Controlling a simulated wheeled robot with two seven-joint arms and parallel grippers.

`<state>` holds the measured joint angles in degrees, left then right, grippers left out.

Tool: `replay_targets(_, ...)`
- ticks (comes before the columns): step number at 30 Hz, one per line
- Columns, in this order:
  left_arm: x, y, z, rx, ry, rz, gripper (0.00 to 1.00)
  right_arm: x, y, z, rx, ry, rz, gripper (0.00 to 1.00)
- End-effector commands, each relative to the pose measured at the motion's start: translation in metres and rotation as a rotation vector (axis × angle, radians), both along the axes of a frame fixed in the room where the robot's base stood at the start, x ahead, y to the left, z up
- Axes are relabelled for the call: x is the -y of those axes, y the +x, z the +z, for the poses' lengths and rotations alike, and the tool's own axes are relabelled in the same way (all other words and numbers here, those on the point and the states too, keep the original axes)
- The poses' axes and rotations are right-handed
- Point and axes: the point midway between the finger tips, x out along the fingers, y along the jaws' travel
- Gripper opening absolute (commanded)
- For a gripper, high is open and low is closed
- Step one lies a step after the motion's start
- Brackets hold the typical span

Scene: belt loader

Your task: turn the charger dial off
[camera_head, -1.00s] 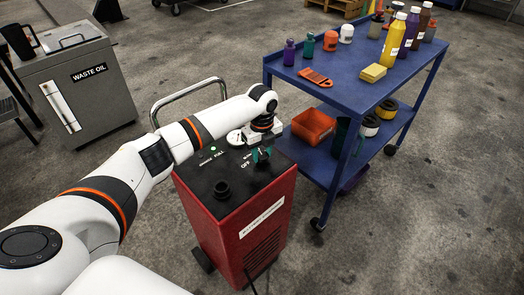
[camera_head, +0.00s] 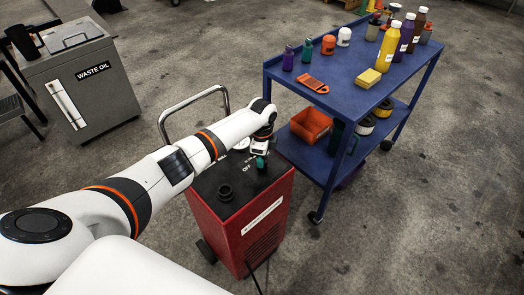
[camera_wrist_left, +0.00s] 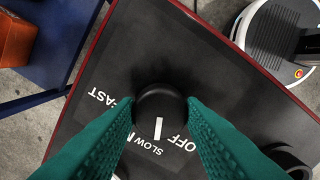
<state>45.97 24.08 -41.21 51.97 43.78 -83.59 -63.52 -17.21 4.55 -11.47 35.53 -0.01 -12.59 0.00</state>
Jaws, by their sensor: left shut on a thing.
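The charger is a red box (camera_head: 245,228) with a black top panel. Its dial (camera_wrist_left: 160,100) is a round black knob with a white pointer line. The line points to the bottom of the left wrist view, toward the gap between the printed SLOW and OFF. FAST is printed to the left of the knob. My left gripper (camera_head: 261,163) points down over the panel, and its teal fingers (camera_wrist_left: 160,122) are shut on the dial, one on each side. The fingers hide the dial in the head view. My right gripper is not in view.
A black round fitting (camera_head: 225,192) stands up from the panel near the dial. A metal handle (camera_head: 190,103) rises behind the charger. A blue cart (camera_head: 345,85) with bottles stands close on the right. A grey waste oil cabinet (camera_head: 85,95) is at the left.

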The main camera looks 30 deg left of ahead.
Motion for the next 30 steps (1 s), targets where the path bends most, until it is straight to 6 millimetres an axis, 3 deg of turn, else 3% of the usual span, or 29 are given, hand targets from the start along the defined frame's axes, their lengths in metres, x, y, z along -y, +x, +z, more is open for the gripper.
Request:
replay_targets(3, 0.001, 0.000, 0.004, -0.001, -0.001, 0.113, 0.13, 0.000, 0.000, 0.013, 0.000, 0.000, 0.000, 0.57)
replay_targets(15, 0.000, 0.000, 0.002, 0.000, 0.001, 0.442, 0.13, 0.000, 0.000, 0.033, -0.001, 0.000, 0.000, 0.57)
replay_targets(30, 0.000, 0.001, 0.001, 0.002, 0.001, 0.617, 0.13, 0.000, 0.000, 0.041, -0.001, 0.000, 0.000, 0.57)
